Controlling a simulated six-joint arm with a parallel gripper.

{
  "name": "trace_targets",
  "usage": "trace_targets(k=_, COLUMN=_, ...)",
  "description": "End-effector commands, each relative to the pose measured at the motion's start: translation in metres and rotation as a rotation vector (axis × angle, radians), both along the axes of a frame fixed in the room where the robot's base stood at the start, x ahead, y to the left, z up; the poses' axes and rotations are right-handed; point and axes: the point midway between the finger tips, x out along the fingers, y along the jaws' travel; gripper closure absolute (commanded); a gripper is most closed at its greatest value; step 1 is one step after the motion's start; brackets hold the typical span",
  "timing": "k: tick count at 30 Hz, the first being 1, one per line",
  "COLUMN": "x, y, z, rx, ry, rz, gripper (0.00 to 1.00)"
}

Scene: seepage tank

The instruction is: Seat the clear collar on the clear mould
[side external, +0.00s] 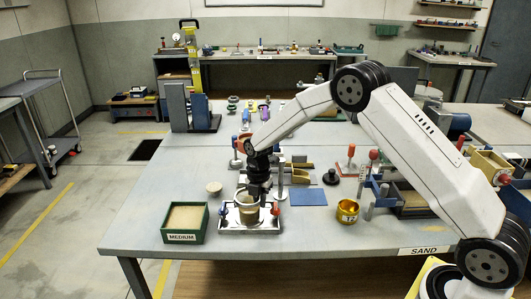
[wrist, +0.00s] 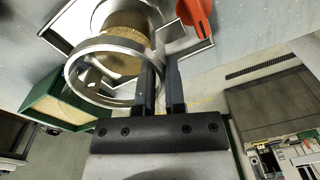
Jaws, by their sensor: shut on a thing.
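My gripper (wrist: 162,75) is shut on the rim of the clear collar (wrist: 76,82), a greyish see-through ring. In the wrist view the collar hangs out to the left of the fingers and overlaps the clear mould in the picture. The mould (wrist: 150,12) holds tan, sand-like fill (wrist: 125,48). In the side view my gripper (side external: 257,198) points down over the mould (side external: 249,215), which stands on a shiny metal plate (side external: 262,226). The collar is offset from the mould's mouth in the wrist view. I cannot tell whether they touch.
A green box labelled MEDIUM (side external: 205,227) stands left of the plate. A red clamp knob (wrist: 195,16) sits close by the mould, and a blue knob (side external: 222,209) is on its other side. A blue mat (side external: 308,197) and a yellow cup (side external: 347,211) lie to the right.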

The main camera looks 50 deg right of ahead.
Motion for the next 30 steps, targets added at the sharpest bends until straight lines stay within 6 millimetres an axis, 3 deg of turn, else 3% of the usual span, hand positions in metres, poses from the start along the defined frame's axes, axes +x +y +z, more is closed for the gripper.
trace_targets(k=29, x=0.0, y=0.0, z=-0.017, rx=0.0, ry=-0.001, rz=0.0, gripper=1.0)
trace_targets(k=30, x=0.0, y=0.0, z=-0.017, rx=-0.001, ry=-0.001, rz=0.0, gripper=0.74)
